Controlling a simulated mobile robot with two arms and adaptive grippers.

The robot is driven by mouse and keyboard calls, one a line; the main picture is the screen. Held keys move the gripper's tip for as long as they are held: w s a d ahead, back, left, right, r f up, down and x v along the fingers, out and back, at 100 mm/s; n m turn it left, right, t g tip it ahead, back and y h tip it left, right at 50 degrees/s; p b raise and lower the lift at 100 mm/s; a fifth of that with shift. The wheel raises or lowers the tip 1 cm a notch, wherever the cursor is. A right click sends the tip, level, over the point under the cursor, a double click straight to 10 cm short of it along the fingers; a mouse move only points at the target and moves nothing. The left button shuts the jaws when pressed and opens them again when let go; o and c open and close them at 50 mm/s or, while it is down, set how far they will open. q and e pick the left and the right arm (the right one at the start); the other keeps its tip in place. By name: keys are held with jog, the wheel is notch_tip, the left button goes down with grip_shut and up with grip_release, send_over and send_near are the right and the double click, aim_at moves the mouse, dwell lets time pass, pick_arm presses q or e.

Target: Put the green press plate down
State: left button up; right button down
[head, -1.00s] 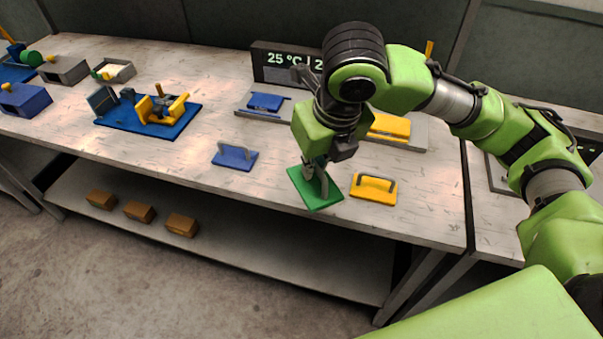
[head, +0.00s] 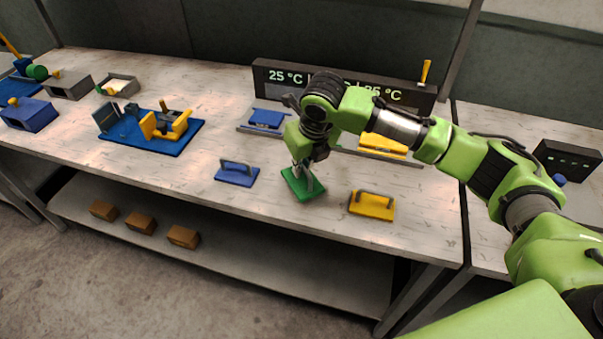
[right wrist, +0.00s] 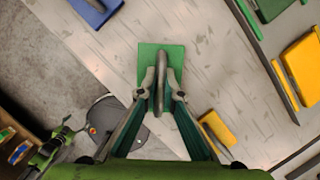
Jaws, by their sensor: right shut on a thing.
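The green press plate (head: 298,187) is a flat square with a grey handle, in the middle of the head view. It lies level at the worktop, between a blue handled plate and a yellow one; I cannot tell whether it touches the wood. My right gripper (head: 306,170) is over it, shut on its handle. In the right wrist view the fingers (right wrist: 161,93) close on both sides of the handle, with the green plate (right wrist: 150,60) showing beyond. My left gripper is not in view.
The blue handled plate (head: 237,173) lies left and the yellow handled plate (head: 371,205) right. Behind stand a blue plate on a grey base (head: 266,118) and a temperature display (head: 280,78). A blue fixture (head: 150,135) is at left. Bare wood lies in front.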

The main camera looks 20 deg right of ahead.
aim_at(301, 178)
jog(key=p+x, duration=0.1)
jog(key=x, duration=0.1)
jog(key=shift+f, duration=0.75)
jog(key=shift+f, duration=0.1)
jog(key=c, duration=2.2)
grip_release()
jog(key=shift+s+f, duration=0.1)
jog(key=b+v, duration=0.1)
jog(key=v, duration=1.1)
jog(key=shift+d, duration=0.1)
